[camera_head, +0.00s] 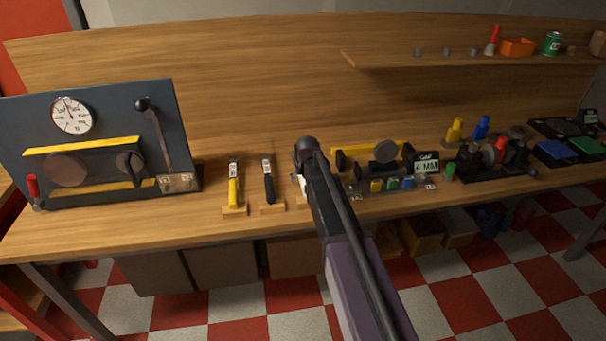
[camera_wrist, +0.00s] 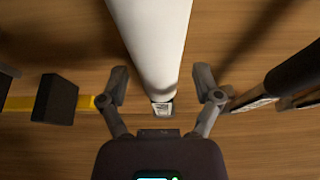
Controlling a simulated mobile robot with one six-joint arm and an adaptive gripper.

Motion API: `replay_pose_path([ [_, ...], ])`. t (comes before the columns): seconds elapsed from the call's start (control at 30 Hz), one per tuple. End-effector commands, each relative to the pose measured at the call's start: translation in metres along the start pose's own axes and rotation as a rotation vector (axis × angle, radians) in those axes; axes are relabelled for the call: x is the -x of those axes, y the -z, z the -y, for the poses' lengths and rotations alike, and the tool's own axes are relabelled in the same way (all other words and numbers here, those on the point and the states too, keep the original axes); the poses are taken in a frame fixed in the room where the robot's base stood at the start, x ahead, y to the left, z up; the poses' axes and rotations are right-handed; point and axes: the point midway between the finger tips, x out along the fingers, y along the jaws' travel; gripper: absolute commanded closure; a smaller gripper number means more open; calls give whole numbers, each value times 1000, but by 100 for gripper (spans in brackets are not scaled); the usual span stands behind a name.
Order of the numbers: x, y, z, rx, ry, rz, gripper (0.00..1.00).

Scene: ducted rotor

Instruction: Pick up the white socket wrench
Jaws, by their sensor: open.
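The white socket wrench (camera_wrist: 152,35) shows in the wrist view as a thick white handle running down from the top edge, with a small printed tag (camera_wrist: 162,108) at its lower end. My gripper (camera_wrist: 161,92) is open, with one finger on each side of the wrench and visible gaps between. Whether the fingers are level with the handle or above it, I cannot tell. In the head view my arm hides most of the wrench; only a small white part (camera_head: 302,184) shows beside it.
A black-handled tool (camera_head: 268,186) and a yellow-handled tool (camera_head: 233,190) stand to the left on the wooden bench (camera_head: 110,228). The black handle (camera_wrist: 292,70) is close to my right finger in the wrist view. A black block (camera_wrist: 54,99) on a yellow bar is at the left.

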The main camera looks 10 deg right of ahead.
Motion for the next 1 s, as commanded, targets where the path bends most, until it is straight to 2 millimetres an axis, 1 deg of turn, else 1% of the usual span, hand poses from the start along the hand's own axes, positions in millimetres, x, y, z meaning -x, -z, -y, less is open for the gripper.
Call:
replay_pose_path([
  [0.3, 0, 0, 0, 0, 0, 0, 18],
  [0.33, 0, 0, 0, 0, 0, 0, 21],
  [0.37, 0, 0, 0, 0, 0, 0, 30],
  [0.4, 0, 0, 0, 0, 0, 0, 42],
  [0.47, 0, 0, 0, 0, 0, 0, 60],
  [0.5, 0, 0, 0, 0, 0, 0, 72],
  [0.57, 0, 0, 0, 0, 0, 0, 89],
  [0.6, 0, 0, 0, 0, 0, 0, 100],
  [1.0, 1, 1, 0, 0, 0, 0, 100],
])
